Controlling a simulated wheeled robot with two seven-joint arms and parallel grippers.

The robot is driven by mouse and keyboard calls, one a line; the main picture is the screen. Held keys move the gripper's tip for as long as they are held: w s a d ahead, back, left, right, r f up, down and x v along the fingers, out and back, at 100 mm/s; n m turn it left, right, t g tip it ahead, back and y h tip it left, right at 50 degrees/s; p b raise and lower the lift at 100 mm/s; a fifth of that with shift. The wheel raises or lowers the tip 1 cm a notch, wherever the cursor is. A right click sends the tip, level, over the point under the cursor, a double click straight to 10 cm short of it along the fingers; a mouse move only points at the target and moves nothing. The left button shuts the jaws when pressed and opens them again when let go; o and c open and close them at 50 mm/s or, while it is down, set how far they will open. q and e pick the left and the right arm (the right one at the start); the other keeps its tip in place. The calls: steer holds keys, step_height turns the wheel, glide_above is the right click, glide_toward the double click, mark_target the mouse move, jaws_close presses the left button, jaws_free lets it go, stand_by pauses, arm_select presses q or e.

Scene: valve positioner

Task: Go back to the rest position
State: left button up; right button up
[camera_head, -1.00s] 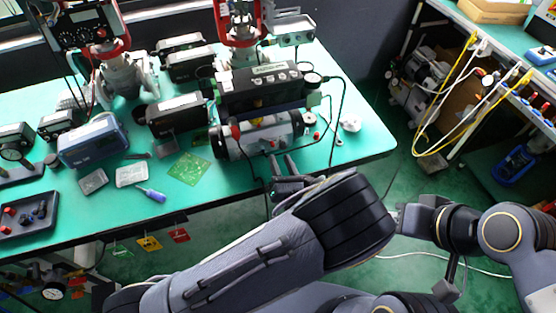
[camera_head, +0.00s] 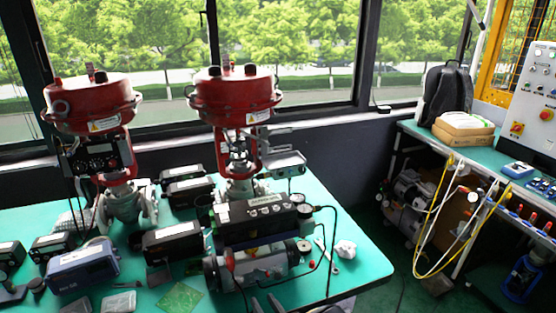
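Only the two dark fingertips of my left gripper (camera_head: 266,303) show, at the bottom edge of the head view. They stand a little apart with nothing seen between them, in front of the valve positioner (camera_head: 256,212) and the grey cylinder (camera_head: 252,264) under it. The rest of the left arm is below the picture. My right gripper is out of view.
The green workbench (camera_head: 350,276) carries two red-topped valves (camera_head: 236,92) (camera_head: 92,103), a blue box (camera_head: 82,266), black boxes (camera_head: 172,242) and a green circuit board (camera_head: 180,298). A second bench (camera_head: 410,126) with a cardboard box (camera_head: 464,127) stands at right.

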arm_select(q)
steer(key=a+n+g, duration=0.2)
steer(key=a, duration=0.1)
steer(key=s+a+r+n+g+y, duration=0.1)
steer(key=a+n+g, duration=0.1)
steer(key=a+n, duration=0.1)
steer(key=s+a+r+n+g+y, duration=0.1)
steer(key=a+n, duration=0.1)
steer(key=a, duration=0.1)
steer(key=shift+r+n+g, duration=0.15)
steer(key=shift+n+g, duration=0.15)
steer(key=shift+g, duration=0.1)
steer(key=s+a+r+n+g+h, duration=0.4)
steer(key=s+a+n+g+h, duration=0.45)
steer(key=s+n, duration=0.65)
steer(key=s+r+n+t+h, duration=0.5)
steer(key=r+n, duration=0.2)
steer(key=n, duration=0.5)
steer(key=shift+a+r+n, duration=0.15)
steer(key=shift+r+n, duration=0.2)
steer(key=shift+n, duration=0.05)
